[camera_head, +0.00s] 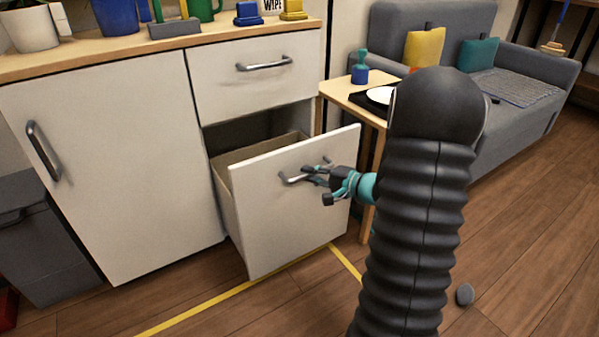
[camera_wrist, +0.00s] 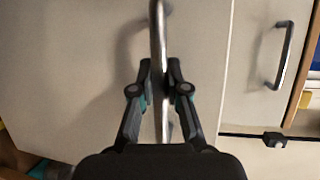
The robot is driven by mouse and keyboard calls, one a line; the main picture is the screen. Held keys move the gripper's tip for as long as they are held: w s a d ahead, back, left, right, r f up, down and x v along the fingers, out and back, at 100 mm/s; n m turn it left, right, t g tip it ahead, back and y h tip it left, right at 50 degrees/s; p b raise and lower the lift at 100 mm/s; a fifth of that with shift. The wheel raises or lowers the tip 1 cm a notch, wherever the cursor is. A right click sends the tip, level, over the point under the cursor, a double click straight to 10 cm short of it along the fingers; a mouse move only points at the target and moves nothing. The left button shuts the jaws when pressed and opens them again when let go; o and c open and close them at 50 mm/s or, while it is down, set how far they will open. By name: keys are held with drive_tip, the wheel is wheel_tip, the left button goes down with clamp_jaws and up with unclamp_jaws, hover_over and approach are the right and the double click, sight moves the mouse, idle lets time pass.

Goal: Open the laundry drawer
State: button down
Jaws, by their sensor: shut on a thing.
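The lower drawer (camera_head: 285,207) of the white cabinet stands pulled well out, and its inside shows behind the front panel. Its metal bar handle (camera_head: 293,179) is on the upper part of the panel. My gripper (camera_head: 310,177) is at this handle, shut on it. In the wrist view the two fingers (camera_wrist: 160,75) close on either side of the handle (camera_wrist: 158,35), which runs between them. The drawer's contents cannot be made out.
An upper drawer (camera_head: 255,80) with its own handle is shut above. A cabinet door (camera_head: 110,165) is at the left, beside a dark bin (camera_head: 40,240). A small side table (camera_head: 345,90) stands close at the right, before a grey sofa (camera_head: 520,70). Yellow tape (camera_head: 205,303) marks the wooden floor.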

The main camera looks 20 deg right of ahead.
drive_tip(key=shift+s+d, duration=0.1)
drive_tip(key=shift+s, duration=0.55)
drive_tip(key=c, duration=1.2)
unclamp_jaws()
drive_tip(key=shift+o, duration=0.2)
drive_tip(key=v, duration=1.2)
drive_tip(key=shift+w, duration=0.1)
